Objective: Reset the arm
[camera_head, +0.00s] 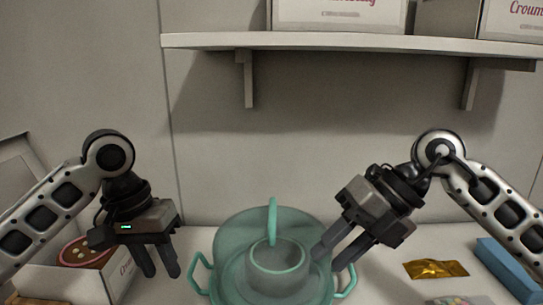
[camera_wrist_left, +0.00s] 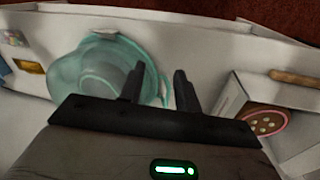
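My left gripper (camera_head: 160,276) hangs fingers-down at the left, above the counter between an open box and the teal dishware. Its fingers stand apart with nothing between them, as the left wrist view also shows (camera_wrist_left: 159,74). My right gripper (camera_head: 328,264) is tilted down and to the left, its fingers parted, close to the right side of a teal cup-like vessel (camera_head: 279,281). I cannot tell whether they touch. The vessel stands in a wider teal piece with side handles (camera_head: 202,274). A large round teal piece (camera_head: 238,231) with an upright loop handle is behind it.
An open box (camera_head: 110,285) with a round, dotted pink-rimmed item (camera_head: 80,251) is at the left. A gold packet (camera_head: 436,269) and a blue block (camera_head: 508,266) lie at the right. A wall shelf (camera_head: 340,44) with boxes runs above both arms.

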